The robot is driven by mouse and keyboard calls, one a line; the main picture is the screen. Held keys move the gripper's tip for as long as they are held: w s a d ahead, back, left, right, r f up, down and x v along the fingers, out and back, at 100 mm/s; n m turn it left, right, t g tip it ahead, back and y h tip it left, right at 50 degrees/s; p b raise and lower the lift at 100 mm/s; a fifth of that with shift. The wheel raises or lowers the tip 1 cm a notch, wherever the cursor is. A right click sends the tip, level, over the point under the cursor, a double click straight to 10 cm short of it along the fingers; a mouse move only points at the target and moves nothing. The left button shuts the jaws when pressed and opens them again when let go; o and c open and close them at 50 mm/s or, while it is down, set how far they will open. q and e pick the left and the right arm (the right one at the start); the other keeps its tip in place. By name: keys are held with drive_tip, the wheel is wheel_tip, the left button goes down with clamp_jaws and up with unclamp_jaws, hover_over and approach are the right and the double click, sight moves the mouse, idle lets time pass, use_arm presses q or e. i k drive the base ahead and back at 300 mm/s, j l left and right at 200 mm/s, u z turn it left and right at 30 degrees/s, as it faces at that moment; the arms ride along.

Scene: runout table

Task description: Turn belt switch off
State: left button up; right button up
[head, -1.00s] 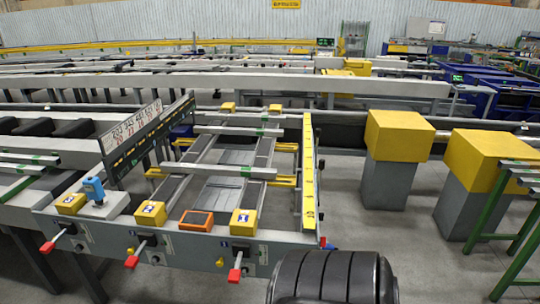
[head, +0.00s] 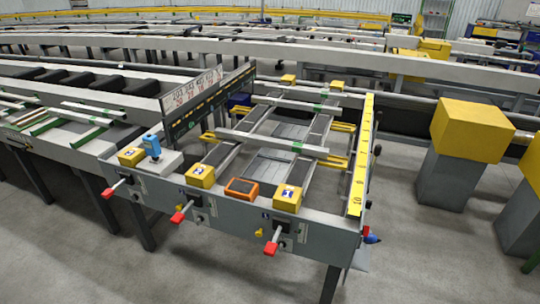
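The runout table's grey front panel (head: 225,218) faces me. Three levers with red ends stick out of it: a left lever (head: 118,187), a middle lever (head: 183,212) and a right lever (head: 272,243). I cannot tell from the picture which of them is the belt switch, and their labels are too small to read. On top of the panel are a left yellow box (head: 131,156), a middle yellow box (head: 200,176) and a right yellow box (head: 288,198). Neither of my grippers is in view.
A blue device (head: 152,145) and an orange-framed box (head: 241,188) also stand on the panel top. Yellow-topped grey pedestals (head: 448,180) stand to the right. The grey floor (head: 420,260) in front and to the right of the table is clear.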

sight(366, 228)
drive_tip(key=l+z, duration=0.25)
drive_tip(key=i+l, duration=0.1)
drive_tip(key=l, duration=1.1)
drive_tip(key=i+l+u, duration=0.15)
drive_tip(key=l+u, duration=0.2)
drive_tip(key=i+l+u, duration=0.1)
drive_tip(key=l+u, duration=0.65)
drive_tip(key=i+j, duration=0.05)
drive_tip(key=j, duration=0.05)
